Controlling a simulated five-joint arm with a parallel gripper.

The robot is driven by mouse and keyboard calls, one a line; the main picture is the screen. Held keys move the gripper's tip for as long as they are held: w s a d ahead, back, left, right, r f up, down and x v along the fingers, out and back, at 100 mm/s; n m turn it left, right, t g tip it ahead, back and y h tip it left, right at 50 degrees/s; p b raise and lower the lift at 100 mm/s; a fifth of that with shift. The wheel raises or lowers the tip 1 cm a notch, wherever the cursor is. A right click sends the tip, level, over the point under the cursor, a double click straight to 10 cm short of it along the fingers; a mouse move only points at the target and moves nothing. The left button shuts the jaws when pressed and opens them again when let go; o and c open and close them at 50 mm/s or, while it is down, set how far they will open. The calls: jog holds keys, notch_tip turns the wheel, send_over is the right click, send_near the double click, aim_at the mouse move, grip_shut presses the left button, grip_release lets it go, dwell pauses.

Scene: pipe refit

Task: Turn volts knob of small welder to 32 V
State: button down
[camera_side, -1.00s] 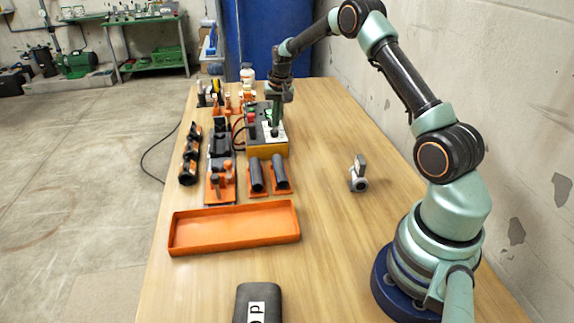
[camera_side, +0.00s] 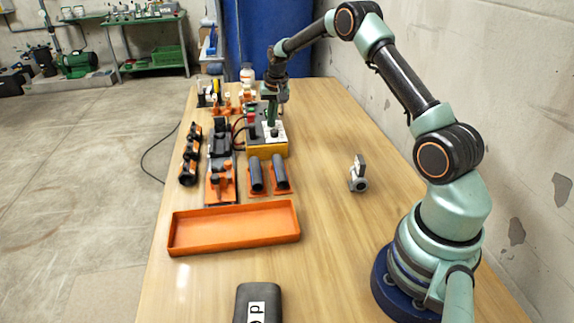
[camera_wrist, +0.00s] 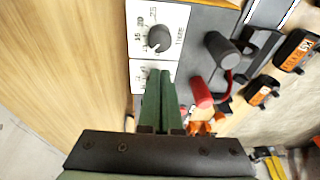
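The small welder (camera_side: 268,150) stands on the table, a yellow and dark box with a white dial panel on top. In the wrist view, one white dial plate (camera_wrist: 172,22) with a black round knob (camera_wrist: 159,38) is clear to see; its lettering is blurred. A second white plate (camera_wrist: 139,74) lies just below it, mostly covered by my fingers. Any knob on that plate is hidden in the wrist view, and I cannot read its setting. My gripper (camera_wrist: 160,72) points down over this second plate, its green fingers close together. It also shows over the welder in the side view (camera_side: 271,124).
A dark grey post (camera_wrist: 222,48) and a red post (camera_wrist: 202,92) with cables stand beside the dials. An orange tray (camera_side: 235,228), pipe pieces (camera_side: 268,176) and clamps are nearer the camera. The table right of the welder is mostly clear, except for a small grey fitting (camera_side: 358,175).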

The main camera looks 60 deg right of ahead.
jog(key=shift+w+a, duration=0.15)
jog(key=shift+w, duration=0.15)
jog(key=shift+s+a, duration=0.1)
dwell(0.4)
jog(key=shift+s+a, duration=0.1)
jog(key=shift+a, duration=0.15)
jog(key=w+v, duration=0.1)
jog(key=v, duration=0.5)
jog(key=shift+d, duration=0.2)
jog(key=shift+w+r, duration=0.1)
jog(key=shift+r, duration=0.05)
